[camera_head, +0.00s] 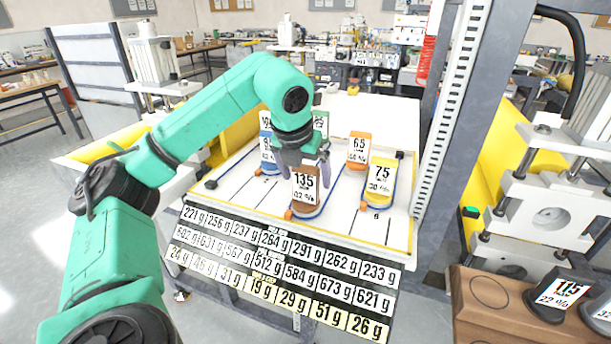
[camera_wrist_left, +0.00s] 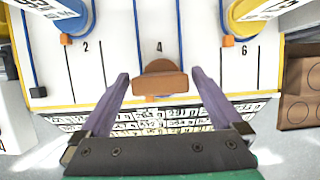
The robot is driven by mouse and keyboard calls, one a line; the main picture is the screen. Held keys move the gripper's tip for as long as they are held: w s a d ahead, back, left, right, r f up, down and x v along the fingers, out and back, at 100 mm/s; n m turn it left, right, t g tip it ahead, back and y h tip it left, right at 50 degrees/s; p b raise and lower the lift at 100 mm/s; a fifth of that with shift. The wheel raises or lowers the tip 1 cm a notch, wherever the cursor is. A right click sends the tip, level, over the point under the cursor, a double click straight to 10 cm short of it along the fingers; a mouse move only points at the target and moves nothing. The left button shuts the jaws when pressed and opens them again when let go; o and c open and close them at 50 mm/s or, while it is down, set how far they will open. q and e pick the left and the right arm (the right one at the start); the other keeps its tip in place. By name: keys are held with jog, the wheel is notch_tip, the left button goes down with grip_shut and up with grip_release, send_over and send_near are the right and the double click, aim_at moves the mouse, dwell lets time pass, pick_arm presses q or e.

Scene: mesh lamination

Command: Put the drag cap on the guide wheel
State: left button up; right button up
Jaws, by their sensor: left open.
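My left gripper (camera_wrist_left: 160,85) reaches down over the lane board, open, with its purple fingers on either side of a brown piece (camera_wrist_left: 160,82) at lane 4. In the head view a brown piece (camera_head: 305,188) labelled 135 and 32 % shows just below the left gripper (camera_head: 302,165). I cannot tell whether the fingers touch it. A dark cap (camera_head: 556,298) labelled 115 and 22 % sits on the wooden block at the lower right, with another dark cap (camera_head: 600,312) cut by the frame edge. I cannot tell which piece is the guide wheel. My right gripper is not in view.
The wooden block (camera_head: 466,312) has empty round recesses. A grey upright (camera_head: 447,120) borders the board.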

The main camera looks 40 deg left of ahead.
pick_arm(q)
jog(key=v, duration=0.6)
jog(key=shift+r, duration=0.4)
jog(key=p+v, duration=0.3)
jog(key=v, duration=0.1)
jog(key=shift+s+d+r, duration=0.1)
jog(key=shift+s+r, duration=0.15)
jog(key=shift+r, duration=0.1)
jog(key=shift+w, duration=0.1)
jog(key=shift+p, duration=0.3)
